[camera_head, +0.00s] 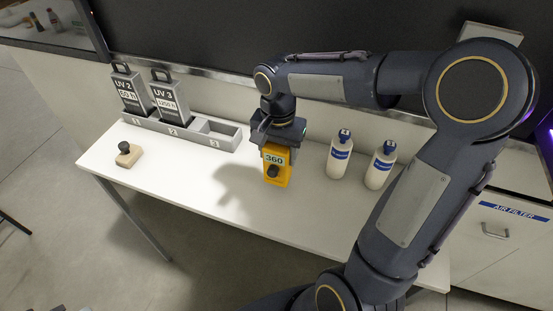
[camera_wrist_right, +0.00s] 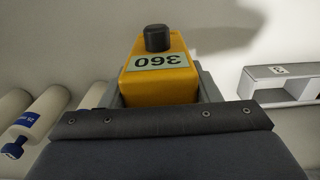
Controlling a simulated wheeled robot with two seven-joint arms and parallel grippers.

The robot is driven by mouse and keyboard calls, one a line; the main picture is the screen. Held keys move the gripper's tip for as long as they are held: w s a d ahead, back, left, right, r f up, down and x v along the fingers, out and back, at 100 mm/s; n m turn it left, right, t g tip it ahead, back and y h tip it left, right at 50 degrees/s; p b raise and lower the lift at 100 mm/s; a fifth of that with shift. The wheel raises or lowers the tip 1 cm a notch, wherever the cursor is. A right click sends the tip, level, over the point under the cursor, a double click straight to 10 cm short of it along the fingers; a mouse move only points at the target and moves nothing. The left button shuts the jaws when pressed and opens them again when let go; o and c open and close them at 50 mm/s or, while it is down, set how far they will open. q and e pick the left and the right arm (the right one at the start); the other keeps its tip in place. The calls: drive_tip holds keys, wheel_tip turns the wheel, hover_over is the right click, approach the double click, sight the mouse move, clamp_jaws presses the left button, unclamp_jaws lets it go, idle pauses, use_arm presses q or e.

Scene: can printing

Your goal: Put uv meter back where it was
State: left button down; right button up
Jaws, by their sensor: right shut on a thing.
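The UV meter (camera_head: 276,166) is a yellow device with a green display reading 360 and a black knob. My right gripper (camera_head: 276,148) is shut on it, above the white table. The meter also fills the middle of the right wrist view (camera_wrist_right: 160,75), between the two fingers (camera_wrist_right: 155,92). Whether its bottom touches the table I cannot tell; a shadow lies to its left. My left gripper is not in view.
A wooden stamp (camera_head: 128,157) lies at left. Two white bottles (camera_head: 338,158) (camera_head: 379,168) stand right of the meter.

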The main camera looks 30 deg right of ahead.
drive_tip(key=shift+w+a+f, duration=0.1)
drive_tip(key=shift+w+f, duration=0.1)
drive_tip(key=shift+f, duration=1.6)
drive_tip(key=shift+f, duration=0.2)
drive_tip(key=o, duration=1.2)
drive_tip(key=shift+r, duration=0.1)
